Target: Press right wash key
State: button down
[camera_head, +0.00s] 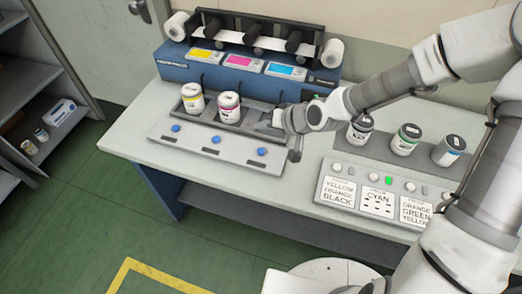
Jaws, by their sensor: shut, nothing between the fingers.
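A pale panel (190,137) on the bench's front left carries three blue keys in a row. The right blue key (261,151) is uncovered. The middle blue key (216,139) and left blue key (176,128) are also in plain view. My gripper (294,156) is shut and empty, pointing down just right of the right key. It appears apart from that key; its height over the panel is hard to judge. No key label can be read.
White jars (229,107) stand in a dark tray behind the keys. A blue machine (180,66) with rollers stands behind. More jars (405,140) stand at right behind a labelled button panel (377,204) with a lit green button. Bench space (125,135) at the left end is clear.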

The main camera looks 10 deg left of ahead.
aim_at(264, 153)
jog(key=shift+f+b, duration=3.5)
jog(key=shift+f, duration=0.7)
jog(key=shift+f, duration=0.1)
jog(key=shift+f, duration=0.3)
jog(key=shift+f+b, duration=0.4)
jog(key=shift+b, duration=0.1)
jog(key=shift+r, duration=0.15)
jog(key=shift+r+p, duration=0.65)
jog(key=shift+p, duration=0.15)
jog(key=shift+r, duration=0.15)
notch_tip(264, 153, up, 5)
jog(key=p, duration=0.4)
jog(key=shift+p, duration=0.4)
